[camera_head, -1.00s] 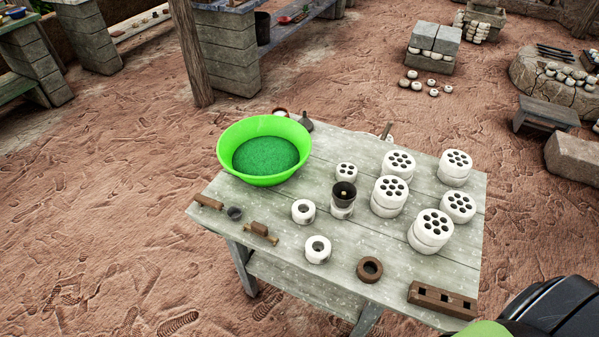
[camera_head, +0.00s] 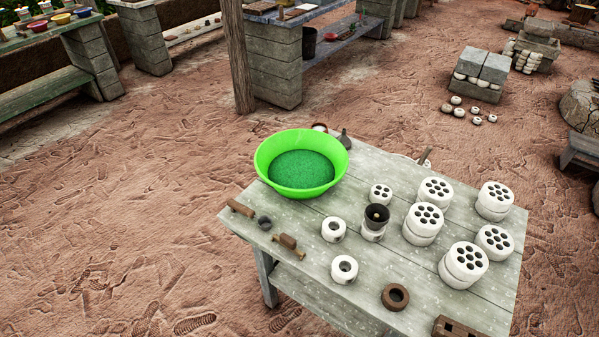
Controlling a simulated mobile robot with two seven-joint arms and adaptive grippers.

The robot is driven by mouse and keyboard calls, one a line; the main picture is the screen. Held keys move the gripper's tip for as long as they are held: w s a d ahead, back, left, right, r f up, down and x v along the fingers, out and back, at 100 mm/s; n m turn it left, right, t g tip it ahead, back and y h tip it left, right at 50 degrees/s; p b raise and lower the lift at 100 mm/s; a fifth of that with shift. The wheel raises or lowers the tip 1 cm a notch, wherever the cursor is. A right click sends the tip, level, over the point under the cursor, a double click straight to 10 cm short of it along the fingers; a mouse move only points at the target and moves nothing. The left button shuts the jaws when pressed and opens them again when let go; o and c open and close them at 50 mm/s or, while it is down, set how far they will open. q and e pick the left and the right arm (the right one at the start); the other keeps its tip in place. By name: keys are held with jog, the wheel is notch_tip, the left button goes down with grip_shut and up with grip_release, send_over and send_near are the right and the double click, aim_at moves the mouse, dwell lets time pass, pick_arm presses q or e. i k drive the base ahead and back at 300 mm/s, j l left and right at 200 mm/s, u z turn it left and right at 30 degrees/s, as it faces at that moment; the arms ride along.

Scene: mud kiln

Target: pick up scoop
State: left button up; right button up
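No object is plainly recognisable as the scoop. A small dark round cup (camera_head: 264,223) lies beside a brown wooden handle-like piece (camera_head: 240,208) at the table's left corner; I cannot tell if they are joined. A dark pointed tool (camera_head: 344,139) lies at the far edge, partly hidden behind a bright green bowl (camera_head: 290,190) filled with green material. Neither of my grippers is in view.
The grey plank table (camera_head: 310,235) carries several white perforated cylinders (camera_head: 463,263), a black cup (camera_head: 376,213), white rings (camera_head: 344,268), a brown ring (camera_head: 395,296) and a wooden roller (camera_head: 287,243). A wooden post (camera_head: 238,60) stands behind. Open dirt floor lies left.

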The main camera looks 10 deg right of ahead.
aim_at(265, 222)
jog(key=i+j, duration=0.2)
jog(key=j, duration=0.2)
jog(key=i+j, duration=0.25)
jog(key=j, duration=0.15)
jog(key=i+j+z, duration=0.15)
jog(key=j+z, duration=0.2)
jog(key=i+j+z, duration=0.1)
jog(key=j+z, duration=0.6)
jog(key=i+z, duration=0.1)
jog(key=z, duration=0.4)
